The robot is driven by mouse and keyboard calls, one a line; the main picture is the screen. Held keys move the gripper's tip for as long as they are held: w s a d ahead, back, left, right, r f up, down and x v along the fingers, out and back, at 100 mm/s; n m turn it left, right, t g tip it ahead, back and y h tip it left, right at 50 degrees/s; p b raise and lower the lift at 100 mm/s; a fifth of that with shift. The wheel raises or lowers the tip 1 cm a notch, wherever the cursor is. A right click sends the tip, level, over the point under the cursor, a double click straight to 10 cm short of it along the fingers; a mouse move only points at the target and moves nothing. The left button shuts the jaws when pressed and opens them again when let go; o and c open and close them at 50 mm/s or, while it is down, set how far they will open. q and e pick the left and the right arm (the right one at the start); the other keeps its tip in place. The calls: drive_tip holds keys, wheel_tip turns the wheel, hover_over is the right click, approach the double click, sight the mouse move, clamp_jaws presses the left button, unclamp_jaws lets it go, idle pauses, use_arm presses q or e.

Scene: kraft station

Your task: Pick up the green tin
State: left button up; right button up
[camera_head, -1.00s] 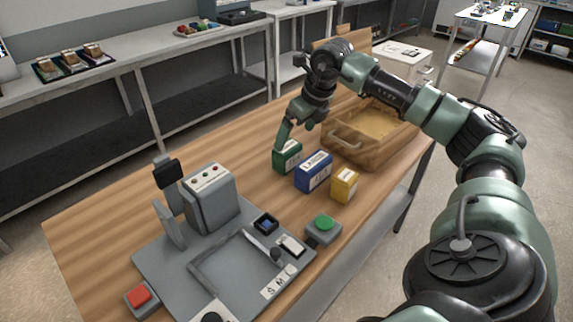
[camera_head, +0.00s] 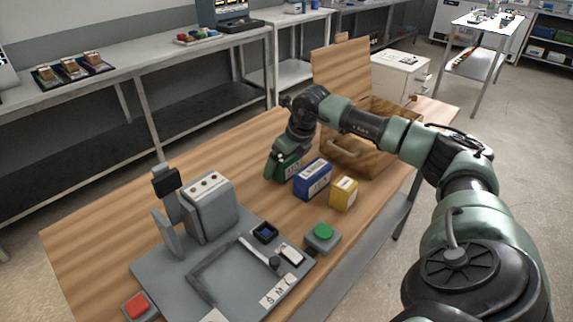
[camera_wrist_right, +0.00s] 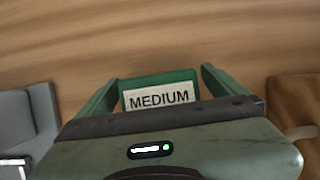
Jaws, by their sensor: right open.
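The green tin (camera_head: 292,168) stands on the wooden table, at the left end of a short row with a blue tin and a yellow tin. My right gripper (camera_head: 279,165) is lowered over it and hides part of it. In the right wrist view the green tin (camera_wrist_right: 160,93), with a white label reading MEDIUM, lies between the two fingers of the open gripper (camera_wrist_right: 160,84). A small gap shows beside the right finger; contact at the left finger cannot be told. My left gripper is in neither view.
The blue tin (camera_head: 313,180) is close to the right of the green one, then the yellow tin (camera_head: 343,194). A wooden crate (camera_head: 352,158) stands behind them. A grey station (camera_head: 212,208) and a green button box (camera_head: 323,236) are nearer. Table left of the tin is clear.

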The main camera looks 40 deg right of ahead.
drive_tip(key=c, duration=1.7)
drive_tip(key=shift+r, duration=0.1)
